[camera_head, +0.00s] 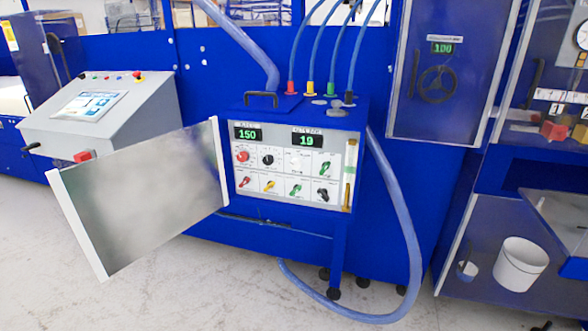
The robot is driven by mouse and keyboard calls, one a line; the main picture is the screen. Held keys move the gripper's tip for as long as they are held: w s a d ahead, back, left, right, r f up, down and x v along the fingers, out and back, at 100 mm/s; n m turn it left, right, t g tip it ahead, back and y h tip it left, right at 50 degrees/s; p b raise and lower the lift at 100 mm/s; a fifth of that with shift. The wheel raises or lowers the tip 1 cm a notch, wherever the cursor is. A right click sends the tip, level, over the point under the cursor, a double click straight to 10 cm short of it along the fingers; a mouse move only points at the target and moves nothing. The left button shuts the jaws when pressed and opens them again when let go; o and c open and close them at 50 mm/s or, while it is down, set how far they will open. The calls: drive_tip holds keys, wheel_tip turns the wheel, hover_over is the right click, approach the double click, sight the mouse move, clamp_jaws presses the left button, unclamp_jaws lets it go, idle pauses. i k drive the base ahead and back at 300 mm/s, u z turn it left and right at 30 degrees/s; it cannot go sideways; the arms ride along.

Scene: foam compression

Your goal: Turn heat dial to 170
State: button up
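A blue control box (300,115) stands at the middle with its grey front door (140,200) swung open to the left. Its white panel has two green displays: the left display (248,135) reads 150 and the right display (306,140) reads 19. Their labels are too small to read surely. Below are a red knob (242,156), a black knob (267,160) and a white knob (295,162), plus several coloured lever handles. I cannot tell which one is the heat dial. My gripper is not in view.
A blue hose (408,230) loops down the box's right side to the floor. A slanted console (95,110) stands at left behind the open door. A panel with a black handwheel (436,84) is at right. The floor (210,290) in front is clear.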

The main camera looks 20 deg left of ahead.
sight(241, 156)
drive_tip(key=u, duration=1.25)
drive_tip(key=i, duration=0.6)
drive_tip(key=u, duration=0.5)
